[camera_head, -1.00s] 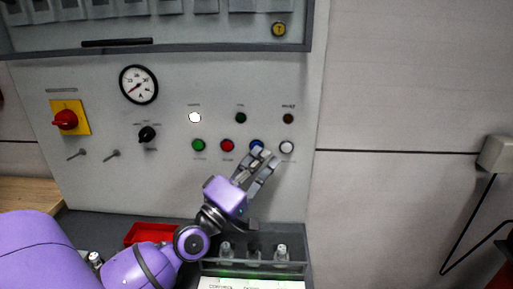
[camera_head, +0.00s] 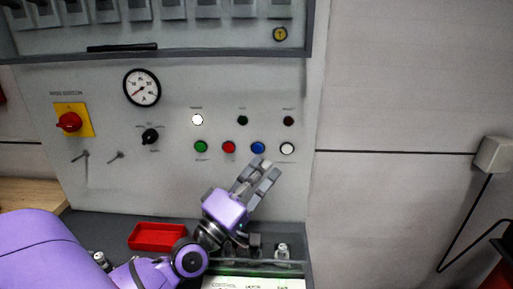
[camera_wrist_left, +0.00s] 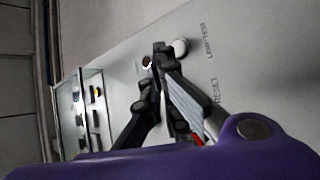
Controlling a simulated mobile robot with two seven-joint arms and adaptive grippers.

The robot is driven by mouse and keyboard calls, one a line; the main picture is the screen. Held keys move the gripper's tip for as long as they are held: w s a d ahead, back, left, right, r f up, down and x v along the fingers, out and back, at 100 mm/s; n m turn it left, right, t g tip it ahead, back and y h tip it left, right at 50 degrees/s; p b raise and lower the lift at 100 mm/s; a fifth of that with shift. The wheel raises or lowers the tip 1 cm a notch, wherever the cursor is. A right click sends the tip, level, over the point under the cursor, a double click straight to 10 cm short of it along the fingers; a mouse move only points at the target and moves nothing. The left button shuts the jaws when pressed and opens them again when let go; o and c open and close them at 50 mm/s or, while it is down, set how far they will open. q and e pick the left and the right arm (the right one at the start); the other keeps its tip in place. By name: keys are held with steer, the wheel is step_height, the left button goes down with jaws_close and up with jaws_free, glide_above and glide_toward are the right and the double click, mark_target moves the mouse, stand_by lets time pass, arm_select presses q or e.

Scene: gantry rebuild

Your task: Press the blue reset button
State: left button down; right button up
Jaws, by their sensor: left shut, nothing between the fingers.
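The blue reset button (camera_head: 258,148) sits in the lower row of buttons on the grey panel, between a red button (camera_head: 229,147) and a white button (camera_head: 288,149). My left gripper (camera_head: 266,166) is shut and empty, just below the blue button in the head view, and no longer covers it. In the left wrist view the shut fingers (camera_wrist_left: 160,50) point at the panel near the LAMP TEST label and a white button (camera_wrist_left: 181,47). The blue button is hidden behind the fingers there, with only the RESET label showing. My right gripper is not in view.
A green button (camera_head: 200,147) and a lit white lamp (camera_head: 197,120) are to the left. A rotary knob (camera_head: 150,136), a gauge (camera_head: 142,88) and a red switch (camera_head: 69,122) are farther left. A red tray (camera_head: 157,236) lies on the ledge below.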

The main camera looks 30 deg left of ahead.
arm_select(q)
steer(key=shift+s+d, duration=0.35)
steer(key=shift+s, duration=0.2)
steer(key=shift+s+d, duration=0.35)
steer(key=shift+s, duration=0.2)
